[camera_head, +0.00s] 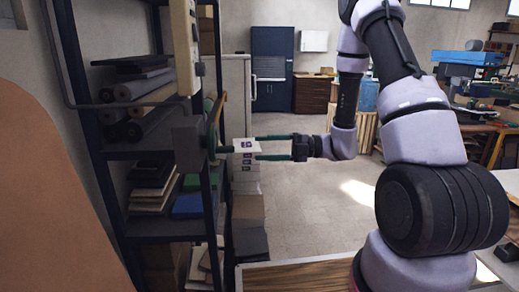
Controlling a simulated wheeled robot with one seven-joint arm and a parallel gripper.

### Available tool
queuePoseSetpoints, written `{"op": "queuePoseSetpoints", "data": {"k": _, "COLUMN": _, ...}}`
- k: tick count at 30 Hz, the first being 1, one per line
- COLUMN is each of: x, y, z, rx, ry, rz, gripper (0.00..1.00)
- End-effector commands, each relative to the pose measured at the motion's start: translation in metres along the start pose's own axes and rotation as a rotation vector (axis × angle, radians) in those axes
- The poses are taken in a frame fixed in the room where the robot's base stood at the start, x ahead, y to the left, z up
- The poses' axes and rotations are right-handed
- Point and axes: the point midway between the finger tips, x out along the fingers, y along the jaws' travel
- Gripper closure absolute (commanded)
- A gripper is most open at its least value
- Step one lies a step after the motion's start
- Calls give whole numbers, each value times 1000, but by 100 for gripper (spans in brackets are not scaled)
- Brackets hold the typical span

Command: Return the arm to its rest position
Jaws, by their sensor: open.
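My gripper (258,148) reaches left from the arm's end near the middle of the head view. Its two dark green fingers are apart, one above the other, with nothing seen between them along most of their length. The fingertips end at or just in front of a small white block with dark square markings (243,160); I cannot tell whether they touch it. My arm rises on the right, bends over at the top and comes down to the wrist. It is stretched out to the left, toward the shelving.
A dark metal shelf (150,226) with rolls and folded boards stands at the left. A grey box (188,142) sits by its right upright. Cardboard boxes (248,212) stand below the gripper. A wooden-topped surface (300,277) lies in front. The floor (310,205) beyond is clear.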

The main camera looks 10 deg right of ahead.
Motion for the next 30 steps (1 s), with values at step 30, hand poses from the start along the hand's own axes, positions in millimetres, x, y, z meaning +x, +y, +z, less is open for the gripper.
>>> {"op": "queuePoseSetpoints", "data": {"k": 30, "x": -76, "y": 97, "z": -145, "rx": -1915, "ry": 955, "rz": -687, "gripper": 44}}
